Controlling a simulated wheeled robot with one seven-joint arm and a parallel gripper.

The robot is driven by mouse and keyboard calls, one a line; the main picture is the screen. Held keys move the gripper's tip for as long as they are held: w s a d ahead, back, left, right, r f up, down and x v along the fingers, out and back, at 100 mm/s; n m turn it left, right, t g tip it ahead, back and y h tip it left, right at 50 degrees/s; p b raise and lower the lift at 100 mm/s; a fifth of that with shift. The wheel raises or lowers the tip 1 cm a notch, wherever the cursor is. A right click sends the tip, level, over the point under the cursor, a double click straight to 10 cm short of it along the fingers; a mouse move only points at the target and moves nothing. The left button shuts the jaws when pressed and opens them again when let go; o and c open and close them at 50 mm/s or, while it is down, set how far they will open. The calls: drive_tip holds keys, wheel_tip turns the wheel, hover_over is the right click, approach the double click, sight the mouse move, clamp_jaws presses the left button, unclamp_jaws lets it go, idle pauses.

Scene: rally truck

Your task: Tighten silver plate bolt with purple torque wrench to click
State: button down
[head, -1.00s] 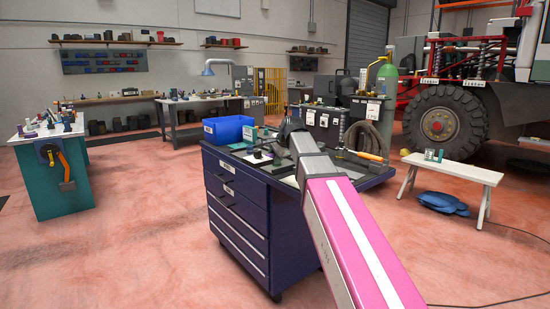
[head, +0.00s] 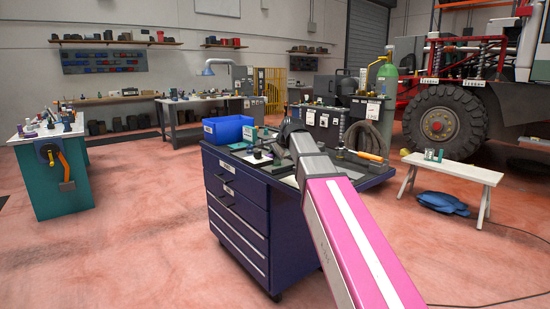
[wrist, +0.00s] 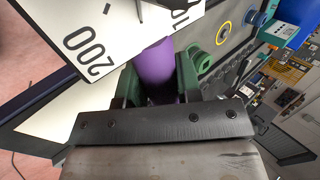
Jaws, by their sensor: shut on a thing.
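My gripper (wrist: 158,86) is shut on the purple torque wrench (wrist: 154,60). The purple handle stands between the two green fingers in the wrist view, and its far end is partly hidden by a white card. In the head view my pink and grey arm reaches over the blue tool cart (head: 240,215), and its wrist hides the gripper and the wrench. I cannot make out the silver plate bolt in either view. A grey surface with a yellow ring (wrist: 223,34) lies right of the handle in the wrist view.
A white card marked 200 (wrist: 95,45) lies close beside the wrench. A blue bin (head: 228,129) and an orange-handled tool (head: 369,156) are on the cart. A white bench (head: 455,171) stands right.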

drive_tip(key=shift+f, duration=0.95)
idle(0.3)
drive_tip(key=c, duration=1.6)
unclamp_jaws()
clamp_jaws()
drive_tip(key=shift+w+a+r+m+t+h, duration=0.15)
drive_tip(key=shift+w+a+m, duration=0.2)
drive_tip(key=shift+w, duration=0.2)
drive_tip(key=shift+w+a+f+m+t+h, duration=0.1)
drive_tip(key=shift+w+a+m+h, duration=0.15)
drive_tip(key=shift+w, duration=0.25)
drive_tip(key=shift+w+a+r+m+t+h, duration=0.15)
drive_tip(key=shift+w+a+m, duration=0.2)
drive_tip(key=shift+w, duration=0.2)
drive_tip(key=shift+w+a+f+m+h, duration=0.1)
drive_tip(key=shift+w+a+m+h, duration=0.15)
drive_tip(key=shift+w+m, duration=0.4)
drive_tip(key=shift+w+a+r+m+h, duration=0.15)
drive_tip(key=shift+w+m+h, duration=0.25)
drive_tip(key=shift+w, duration=0.5)
drive_tip(key=shift+w+a+f+m+h, duration=0.15)
drive_tip(key=shift+w+a+m+h, duration=0.15)
drive_tip(key=shift+w+m, duration=0.35)
idle(0.5)
